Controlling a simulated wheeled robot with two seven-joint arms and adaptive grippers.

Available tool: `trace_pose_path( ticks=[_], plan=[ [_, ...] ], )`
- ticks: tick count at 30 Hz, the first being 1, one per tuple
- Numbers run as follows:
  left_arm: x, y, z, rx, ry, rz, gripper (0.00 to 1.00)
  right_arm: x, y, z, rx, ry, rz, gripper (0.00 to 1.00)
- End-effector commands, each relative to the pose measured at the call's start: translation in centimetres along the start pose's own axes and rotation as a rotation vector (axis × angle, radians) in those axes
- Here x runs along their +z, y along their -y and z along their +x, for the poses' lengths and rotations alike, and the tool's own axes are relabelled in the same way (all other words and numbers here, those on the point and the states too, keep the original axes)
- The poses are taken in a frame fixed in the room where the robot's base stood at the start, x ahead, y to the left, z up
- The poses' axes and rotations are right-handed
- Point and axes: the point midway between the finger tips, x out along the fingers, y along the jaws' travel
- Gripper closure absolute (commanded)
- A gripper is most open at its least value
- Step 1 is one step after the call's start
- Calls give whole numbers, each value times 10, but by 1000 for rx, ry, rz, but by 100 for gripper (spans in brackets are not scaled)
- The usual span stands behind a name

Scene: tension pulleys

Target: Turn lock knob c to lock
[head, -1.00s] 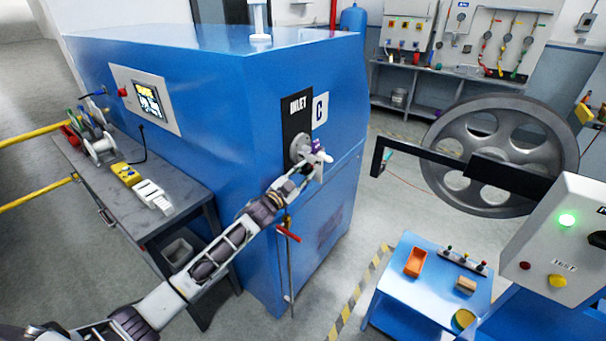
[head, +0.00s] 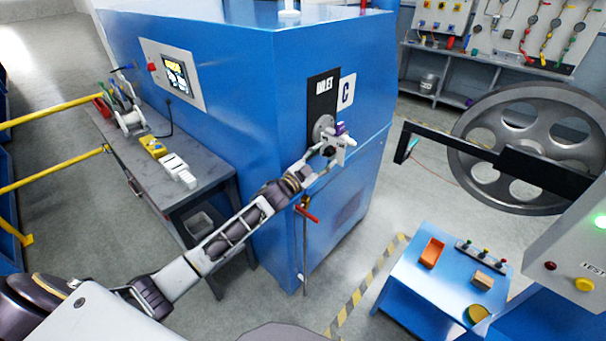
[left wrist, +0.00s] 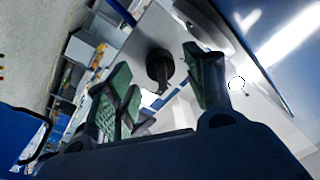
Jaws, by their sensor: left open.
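The white plate marked C (head: 347,92) is on the blue machine (head: 262,110), beside a black INLET plate (head: 322,88) with a round grey flange (head: 322,127). My left gripper (head: 343,141) is in front of the flange, below the C plate, and hides part of that area. A small purple part shows at the gripper; I cannot tell whether it belongs to it. In the left wrist view, the green-padded fingers (left wrist: 160,85) stand apart. A black knob-like part (left wrist: 158,66) shows between them, apparently beyond the tips; contact is unclear. My right gripper is not seen.
A red-handled valve (head: 308,214) on a vertical rod is below my left forearm. A grey bench (head: 205,190) stands left, a large grey wheel (head: 475,160) right. Open floor lies between.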

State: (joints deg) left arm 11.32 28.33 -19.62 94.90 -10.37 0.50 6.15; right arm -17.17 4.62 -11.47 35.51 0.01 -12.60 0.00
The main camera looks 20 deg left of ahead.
Motion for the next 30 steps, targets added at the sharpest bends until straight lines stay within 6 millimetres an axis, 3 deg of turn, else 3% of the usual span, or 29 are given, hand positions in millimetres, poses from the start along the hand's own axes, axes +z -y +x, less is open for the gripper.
trace_pose_path(
  ticks=[30],
  plan=[
    [0,0,-80,1,0,1,46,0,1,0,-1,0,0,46]
  ],
)
